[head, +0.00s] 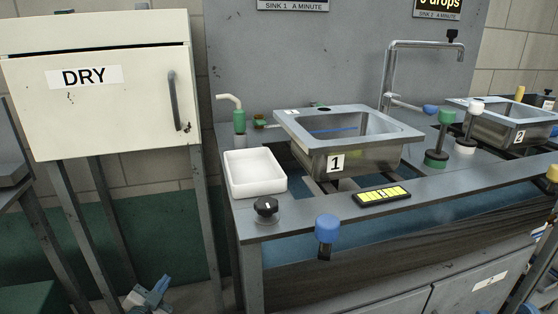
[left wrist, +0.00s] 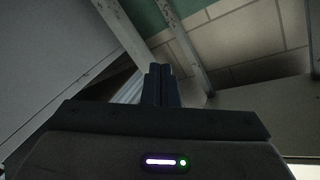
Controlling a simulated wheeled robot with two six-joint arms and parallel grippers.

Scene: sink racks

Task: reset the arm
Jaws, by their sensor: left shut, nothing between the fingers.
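My left gripper (head: 155,291) shows at the bottom left edge of the head view, low in front of the dry cabinet's legs and left of the sink bench. Its fingers are blue. In the left wrist view its two dark fingers (left wrist: 161,84) stand together in the middle, shut with nothing between them. My right gripper is not in view.
The white DRY cabinet (head: 110,110) stands on grey legs at the left. The grey bench (head: 330,220) holds sink 1 (head: 370,160), a white tray (head: 253,172), a black knob (head: 265,208) and a yellow-marked panel (head: 382,195). Sink 2 (head: 500,130) is farther right.

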